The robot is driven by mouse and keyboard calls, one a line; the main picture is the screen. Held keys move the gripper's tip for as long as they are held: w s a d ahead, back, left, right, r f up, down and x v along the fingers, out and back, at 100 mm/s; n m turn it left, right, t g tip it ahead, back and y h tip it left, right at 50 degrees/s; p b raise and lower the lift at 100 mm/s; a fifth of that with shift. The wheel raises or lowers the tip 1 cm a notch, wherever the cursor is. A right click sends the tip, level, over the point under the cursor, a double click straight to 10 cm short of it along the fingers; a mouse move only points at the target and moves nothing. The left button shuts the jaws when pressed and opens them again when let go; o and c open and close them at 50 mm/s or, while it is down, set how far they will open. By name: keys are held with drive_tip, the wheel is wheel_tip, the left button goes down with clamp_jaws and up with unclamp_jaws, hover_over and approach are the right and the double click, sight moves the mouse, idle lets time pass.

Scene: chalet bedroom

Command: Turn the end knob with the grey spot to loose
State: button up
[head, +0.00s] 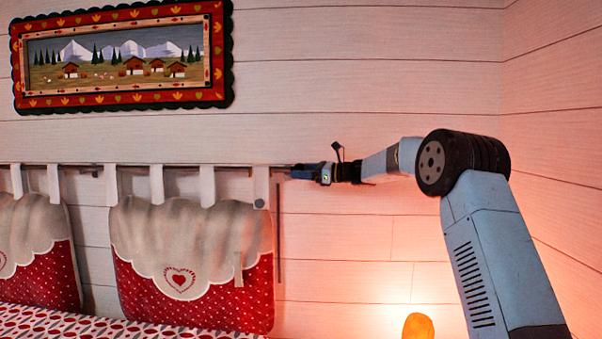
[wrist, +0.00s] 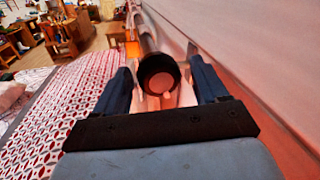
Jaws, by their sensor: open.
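The end knob (wrist: 160,74) shows in the wrist view as a dark round cap with a pinkish end face and a small pale spot low on it. My gripper (wrist: 165,84) is open, with one blue finger on each side of the knob. I cannot tell whether either finger touches it. In the head view my gripper (head: 298,173) is at the right end of the thin rod (head: 232,166) along the wall and hides the knob there. A round grey spot (head: 258,203) shows on the cushion's right strap, below the rod.
Two red and cream cushions (head: 135,285) hang from the rod by straps above the patterned bed (head: 60,322). The wall is close behind the gripper. A framed picture (head: 120,98) hangs above. A glowing orange lamp (head: 418,326) stands below right.

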drive_tip(key=shift+a, duration=0.3)
drive_tip(key=shift+c, duration=0.3)
drive_tip(key=c, duration=1)
drive_tip(key=shift+o, duration=0.2)
